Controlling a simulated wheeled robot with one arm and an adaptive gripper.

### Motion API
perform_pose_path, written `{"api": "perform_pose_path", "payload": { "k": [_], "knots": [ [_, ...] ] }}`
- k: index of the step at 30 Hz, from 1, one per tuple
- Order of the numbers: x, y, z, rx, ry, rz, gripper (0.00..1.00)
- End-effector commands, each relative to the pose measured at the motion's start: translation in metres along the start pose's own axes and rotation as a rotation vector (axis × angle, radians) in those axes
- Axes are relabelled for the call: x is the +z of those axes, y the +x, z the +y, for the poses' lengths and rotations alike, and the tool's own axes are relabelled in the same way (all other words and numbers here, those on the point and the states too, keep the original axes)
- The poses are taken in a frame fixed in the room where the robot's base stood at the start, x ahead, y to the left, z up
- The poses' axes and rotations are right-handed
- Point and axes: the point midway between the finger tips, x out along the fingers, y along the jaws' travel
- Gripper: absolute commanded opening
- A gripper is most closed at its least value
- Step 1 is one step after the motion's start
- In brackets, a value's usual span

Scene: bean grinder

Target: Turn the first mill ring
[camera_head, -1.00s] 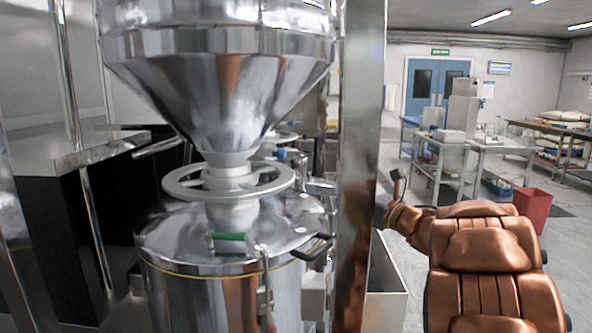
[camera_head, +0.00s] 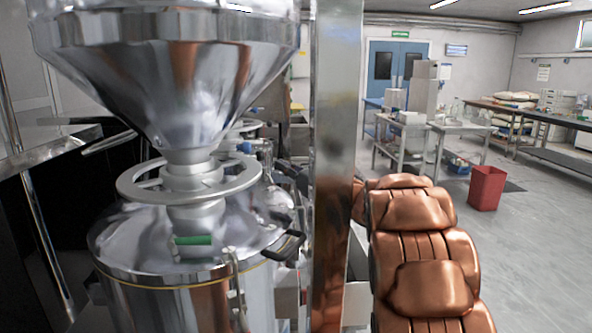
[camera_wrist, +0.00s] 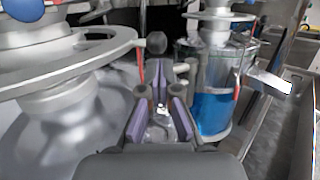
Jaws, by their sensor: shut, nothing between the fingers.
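The nearest mill's metal ring (camera_head: 133,191) is a spoked handwheel on the neck under the large steel funnel (camera_head: 170,75), above the shiny drum lid (camera_head: 130,235). In the wrist view a large grey ring (camera_wrist: 62,72) fills the left side; I cannot tell for sure that it is the same ring. My gripper (camera_wrist: 158,75) shows there with purple-padded fingers, shut and empty, just right of that ring's edge. A dark round knob (camera_wrist: 156,42) appears just beyond the fingertips; contact is unclear. In the head view my gripper is hidden behind the steel post.
A tall steel post (camera_head: 335,150) stands right of the funnel. The wrist view shows another vessel with blue contents (camera_wrist: 211,112) close on the right. Open floor, a red bin (camera_head: 487,188) and worktables (camera_head: 470,135) lie farther right.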

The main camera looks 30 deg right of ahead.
Motion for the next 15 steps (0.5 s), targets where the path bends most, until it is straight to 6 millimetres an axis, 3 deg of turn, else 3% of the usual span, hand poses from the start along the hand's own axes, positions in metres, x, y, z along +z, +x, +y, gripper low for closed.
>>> {"api": "perform_pose_path", "payload": {
  "k": [6, 15],
  "knots": [
    [0.000, 0.030, -0.001, -0.001, 0.001, 0.001, 0.00],
    [0.001, 0.047, -0.001, -0.002, -0.001, -0.001, 0.00]
  ]
}}
